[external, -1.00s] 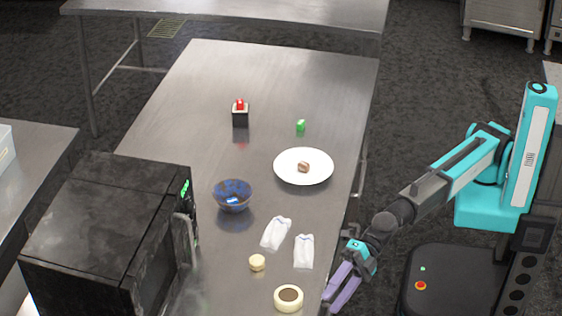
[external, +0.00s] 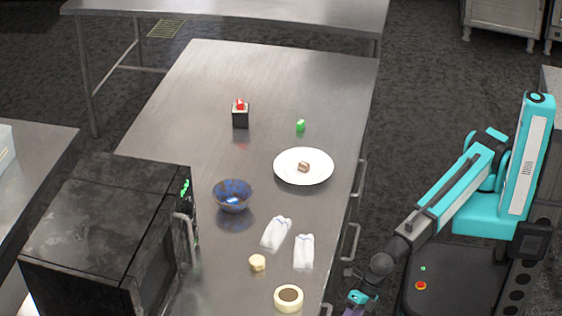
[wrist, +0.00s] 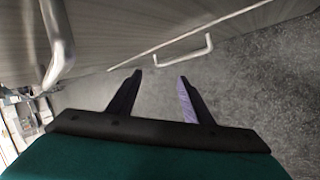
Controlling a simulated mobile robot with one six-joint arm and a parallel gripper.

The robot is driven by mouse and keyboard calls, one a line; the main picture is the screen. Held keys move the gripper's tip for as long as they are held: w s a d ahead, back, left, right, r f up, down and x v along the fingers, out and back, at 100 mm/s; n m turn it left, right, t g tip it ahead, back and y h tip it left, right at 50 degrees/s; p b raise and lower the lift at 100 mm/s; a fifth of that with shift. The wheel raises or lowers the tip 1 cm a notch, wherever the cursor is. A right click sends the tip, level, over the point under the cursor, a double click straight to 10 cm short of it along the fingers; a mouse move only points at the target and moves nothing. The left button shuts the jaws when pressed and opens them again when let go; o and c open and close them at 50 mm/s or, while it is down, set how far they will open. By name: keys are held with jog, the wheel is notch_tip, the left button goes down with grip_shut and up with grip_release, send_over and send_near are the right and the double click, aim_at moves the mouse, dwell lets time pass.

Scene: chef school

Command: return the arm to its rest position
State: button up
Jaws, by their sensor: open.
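My gripper (wrist: 160,78) is open and empty in the wrist view, its two dark purple fingers spread apart over the grey floor. In the external view its wrist end (external: 358,300) is low beside the table's right edge, with the fingers cut off by the bottom of the picture. My arm (external: 440,205) reaches down and left from its column. The steel table (external: 240,75) is to the left of the gripper and clear of it.
On the table are a white plate (external: 285,172) with a brown piece, a blue bowl (external: 233,188), two white cloth items (external: 276,233), a cream ring-shaped container (external: 289,308) and a black box (external: 240,118). A handle (wrist: 185,50) juts from the table's side. The floor (wrist: 265,85) is free.

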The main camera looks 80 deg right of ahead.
jog(key=d+f+m+g+h+p, duration=0.1)
jog(key=d+f+m+h, duration=0.1)
jog(key=d+f, duration=0.7)
jog(key=s+d+f+m+g+h, duration=0.1)
jog(key=d+f+m+h, duration=0.25)
jog(key=d, duration=1.05)
jog(key=d+f+m+g+h+p, duration=0.1)
jog(key=d+f, duration=0.6)
jog(key=d, duration=0.4)
jog(key=s+d+r+m+g+h+p, duration=0.1)
jog(key=s+d+m+g+p, duration=0.15)
jog(key=d+m, duration=0.5)
jog(key=s+d+m+g+h+p, duration=0.15)
jog(key=d+m+p, duration=0.25)
jog(key=d, duration=0.7)
jog(key=s+d+r+m+g+y+p, duration=0.1)
jog(key=s+d+r+m+p, duration=0.1)
jog(key=s+d+m, duration=0.3)
jog(key=s+d+r+m+g+y+p, duration=0.1)
jog(key=s+d+r+m+g+p, duration=0.1)
jog(key=s+d+m+p, duration=0.2)
jog(key=s+d+m, duration=0.1)
jog(key=d+m, duration=0.1)
jog(key=m, duration=0.1)
jog(key=shift+s+d, duration=0.15)
jog(key=shift+s, duration=0.2)
